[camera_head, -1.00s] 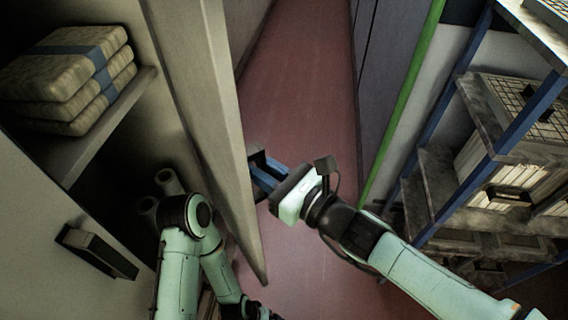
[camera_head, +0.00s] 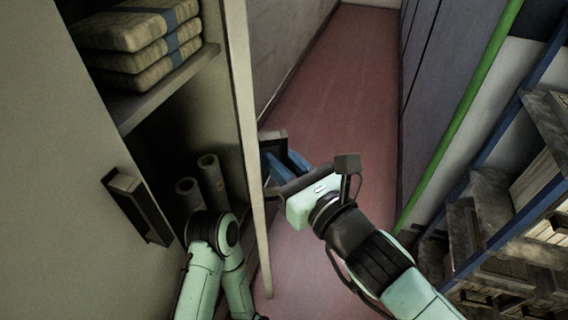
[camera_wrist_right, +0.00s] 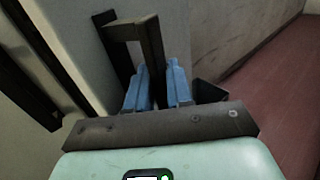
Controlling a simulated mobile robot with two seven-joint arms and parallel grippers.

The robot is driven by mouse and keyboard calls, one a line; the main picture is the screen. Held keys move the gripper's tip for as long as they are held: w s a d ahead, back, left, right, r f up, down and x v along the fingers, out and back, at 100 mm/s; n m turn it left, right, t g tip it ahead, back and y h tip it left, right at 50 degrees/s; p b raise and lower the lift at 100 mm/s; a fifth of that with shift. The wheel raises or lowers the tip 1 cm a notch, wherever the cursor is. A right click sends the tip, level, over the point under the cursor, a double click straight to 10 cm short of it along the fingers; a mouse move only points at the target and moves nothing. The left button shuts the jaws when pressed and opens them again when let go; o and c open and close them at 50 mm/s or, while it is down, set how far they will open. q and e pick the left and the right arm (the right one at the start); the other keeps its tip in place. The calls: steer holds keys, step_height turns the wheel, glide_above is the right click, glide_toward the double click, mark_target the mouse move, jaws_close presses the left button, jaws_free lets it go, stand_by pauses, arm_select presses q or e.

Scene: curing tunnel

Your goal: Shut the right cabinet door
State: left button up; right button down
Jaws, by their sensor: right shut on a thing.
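The right cabinet door (camera_head: 240,110) stands open, seen nearly edge-on in the head view. My right gripper (camera_head: 280,165) is at its outer side, shut on the door's dark handle (camera_head: 272,136). In the right wrist view the blue fingers (camera_wrist_right: 158,88) are around the dark bar handle (camera_wrist_right: 150,45), and the pale door face (camera_wrist_right: 75,40) lies behind. My left arm bends in front of the cabinet opening; its gripper is not in view.
Inside the cabinet, stacked wrapped bags (camera_head: 140,40) lie on a shelf (camera_head: 165,90), with pale rolls (camera_head: 212,180) below. The left door (camera_head: 60,150) has a dark handle (camera_head: 140,205). A rack (camera_head: 500,215) stands right; red floor (camera_head: 335,100) is clear between.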

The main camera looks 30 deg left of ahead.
steer(key=shift+r, duration=0.1)
steer(key=c, duration=1.2)
jaws_free()
arm_select(q)
steer(key=shift+t, duration=0.4)
steer(key=shift+w+d+r+p, duration=0.25)
steer(key=shift+r+p, duration=0.25)
steer(key=shift+r, duration=0.3)
steer(key=shift+w+d+r+p, duration=0.3)
steer(key=shift+r+p, duration=0.25)
steer(key=shift+r, duration=0.2)
steer(key=shift+w+d+r+p, duration=0.25)
steer(key=shift+r+p, duration=0.25)
steer(key=shift+r, duration=0.3)
arm_select(e)
steer(key=v, duration=1.3)
steer(key=shift+d, duration=0.2)
